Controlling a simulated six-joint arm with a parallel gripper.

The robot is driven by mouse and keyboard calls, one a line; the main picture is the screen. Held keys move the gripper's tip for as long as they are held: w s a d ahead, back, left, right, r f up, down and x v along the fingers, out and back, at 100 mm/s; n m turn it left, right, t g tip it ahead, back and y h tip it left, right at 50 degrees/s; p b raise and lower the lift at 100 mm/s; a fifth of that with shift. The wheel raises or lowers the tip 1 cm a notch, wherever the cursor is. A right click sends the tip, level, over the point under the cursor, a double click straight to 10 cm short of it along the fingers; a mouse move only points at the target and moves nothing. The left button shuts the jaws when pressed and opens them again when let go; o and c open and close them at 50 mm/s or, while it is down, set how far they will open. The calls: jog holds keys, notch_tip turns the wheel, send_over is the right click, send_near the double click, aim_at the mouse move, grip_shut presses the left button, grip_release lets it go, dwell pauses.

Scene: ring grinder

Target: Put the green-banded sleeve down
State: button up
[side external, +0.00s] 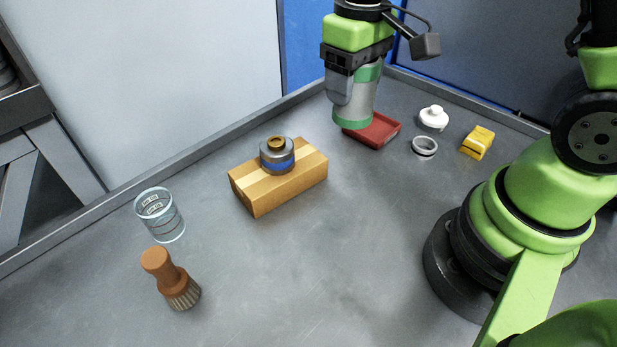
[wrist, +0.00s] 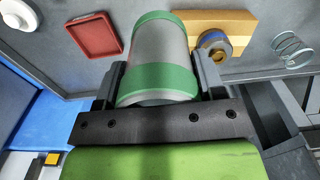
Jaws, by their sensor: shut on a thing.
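The green-banded sleeve (side external: 357,100) is a grey cylinder with a green band near each end. My gripper (side external: 352,82) is shut on it and holds it upright. In the side external view the sleeve's lower end overlaps the left part of the red tray; I cannot tell exactly how high it is above the table. In the wrist view the sleeve (wrist: 160,60) sits between the two fingers of my gripper (wrist: 160,82). The fingers hide part of its sides.
A red tray (side external: 385,133), white lidded piece (side external: 433,117), grey ring (side external: 425,146) and yellow block (side external: 478,142) stand at the back right. A clear glass-like cylinder (side external: 160,215) and brown brush (side external: 172,280) stand left. The front middle is clear.

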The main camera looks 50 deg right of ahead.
jog(key=s+a+f+m, duration=0.1)
jog(key=s+a+m, duration=0.1)
jog(key=a, duration=0.5)
jog(key=s+a+f+m, duration=0.2)
jog(key=a+m, duration=0.3)
jog(key=a, duration=0.3)
jog(key=s+a+f+m, duration=0.1)
jog(key=s+a+m, duration=0.2)
jog(key=a, duration=0.4)
jog(key=shift+s+a+f+m, duration=0.15)
jog(key=shift+s+a+m, duration=0.25)
jog(key=shift+s, duration=0.15)
notch_tip(320, 180, down, 10)
jog(key=shift+r, duration=0.2)
jog(key=shift+f, duration=0.15)
jog(key=o, duration=0.9)
